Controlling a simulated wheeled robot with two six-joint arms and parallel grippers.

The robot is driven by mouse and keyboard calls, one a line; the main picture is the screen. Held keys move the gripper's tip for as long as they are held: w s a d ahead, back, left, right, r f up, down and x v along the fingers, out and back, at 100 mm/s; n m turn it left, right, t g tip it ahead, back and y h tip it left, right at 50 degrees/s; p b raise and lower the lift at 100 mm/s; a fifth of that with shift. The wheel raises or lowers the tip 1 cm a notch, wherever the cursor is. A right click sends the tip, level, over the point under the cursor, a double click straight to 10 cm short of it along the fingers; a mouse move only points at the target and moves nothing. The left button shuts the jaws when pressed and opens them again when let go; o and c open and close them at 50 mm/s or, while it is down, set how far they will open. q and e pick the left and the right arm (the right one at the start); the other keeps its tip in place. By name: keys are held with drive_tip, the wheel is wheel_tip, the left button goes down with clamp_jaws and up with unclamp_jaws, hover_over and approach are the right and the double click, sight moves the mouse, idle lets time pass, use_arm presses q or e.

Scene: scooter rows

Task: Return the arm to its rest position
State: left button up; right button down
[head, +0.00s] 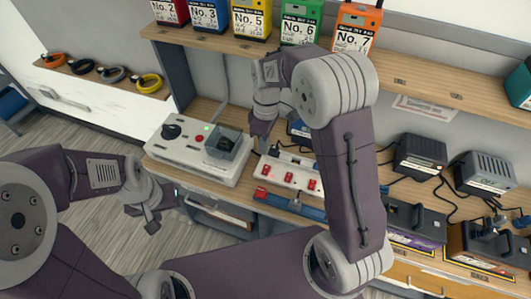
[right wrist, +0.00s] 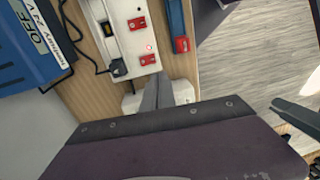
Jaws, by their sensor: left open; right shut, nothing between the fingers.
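My right arm reaches over the workbench in the head view, bent at the elbow. Its gripper (head: 262,142) hangs above the bench between the grey-white device and the power strip. In the right wrist view its two fingers (right wrist: 158,90) are together with nothing between them, near the end of the power strip; I cannot tell whether they touch anything. My left arm comes in from the left in the head view. Its gripper (head: 146,217) is open and empty, over the floor in front of the bench edge.
The grey-white device (head: 200,147) with a clear box stands left of the white power strip (head: 285,172) with red switches. A blue bar (head: 290,206) lies in front. Numbered coloured packs (head: 252,18) line the shelf above. Black chargers (head: 420,155) stand at right. Floor at left is clear.

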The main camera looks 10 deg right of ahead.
drive_tip(key=shift+s+r, duration=0.1)
drive_tip(key=shift+r, duration=0.75)
drive_tip(key=s+d+f+m+t, duration=0.1)
drive_tip(key=s+d+m, duration=0.2)
drive_tip(key=s+m, duration=0.2)
drive_tip(key=s+d+f+m+t, duration=0.1)
drive_tip(key=s+d+f+m, duration=0.1)
drive_tip(key=s+m, duration=0.4)
drive_tip(key=shift+s+d+f+m+h, duration=0.3)
drive_tip(key=shift+s+d, duration=0.5)
drive_tip(key=shift+s, duration=0.45)
